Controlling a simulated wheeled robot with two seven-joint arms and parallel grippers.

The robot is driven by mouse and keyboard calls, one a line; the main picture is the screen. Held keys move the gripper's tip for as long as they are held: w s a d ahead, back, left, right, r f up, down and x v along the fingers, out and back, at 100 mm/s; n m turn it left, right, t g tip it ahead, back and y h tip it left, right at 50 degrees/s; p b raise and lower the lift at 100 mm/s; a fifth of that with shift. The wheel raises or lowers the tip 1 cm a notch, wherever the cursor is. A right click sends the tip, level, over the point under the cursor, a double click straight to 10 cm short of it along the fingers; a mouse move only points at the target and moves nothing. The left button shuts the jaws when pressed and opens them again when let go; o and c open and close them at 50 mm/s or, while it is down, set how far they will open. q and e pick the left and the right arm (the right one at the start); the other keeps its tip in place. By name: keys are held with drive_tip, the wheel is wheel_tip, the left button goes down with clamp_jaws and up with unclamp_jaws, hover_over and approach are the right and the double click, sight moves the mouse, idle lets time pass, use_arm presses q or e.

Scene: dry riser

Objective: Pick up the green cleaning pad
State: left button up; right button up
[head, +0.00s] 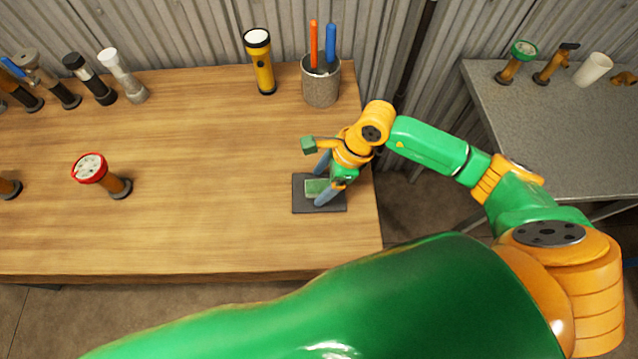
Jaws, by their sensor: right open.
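The green cleaning pad (314,187) lies on a dark square mat (303,205) near the right end of the wooden table. My right gripper (322,183) reaches down over the mat from the right. Its fingers are open, one on the far side and one on the near side of the pad. The fingers hide part of the pad, and I cannot tell whether they touch it. My left gripper is not in view; a large green arm link of mine fills the bottom of the view.
A grey cup (321,88) with pens and a yellow flashlight (260,62) stand behind the mat. A red-topped fitting (101,175) stands left; several fittings line the back left. A grey metal table (520,130) with fittings and a white cup (593,69) is at right.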

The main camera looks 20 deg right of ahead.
sight(310, 187)
clamp_jaws()
drive_tip(key=shift+r, duration=0.15)
drive_tip(key=shift+r, duration=0.25)
drive_tip(key=r, duration=0.3)
drive_tip(key=shift+s+a, duration=0.15)
drive_tip(key=shift+a, duration=0.1)
drive_tip(key=s+a+r+b, duration=0.2)
drive_tip(key=s+a+r, duration=0.7)
drive_tip(key=shift+s+a+r, duration=0.2)
drive_tip(key=shift+s+a, duration=0.05)
drive_tip(key=shift+s, duration=0.1)
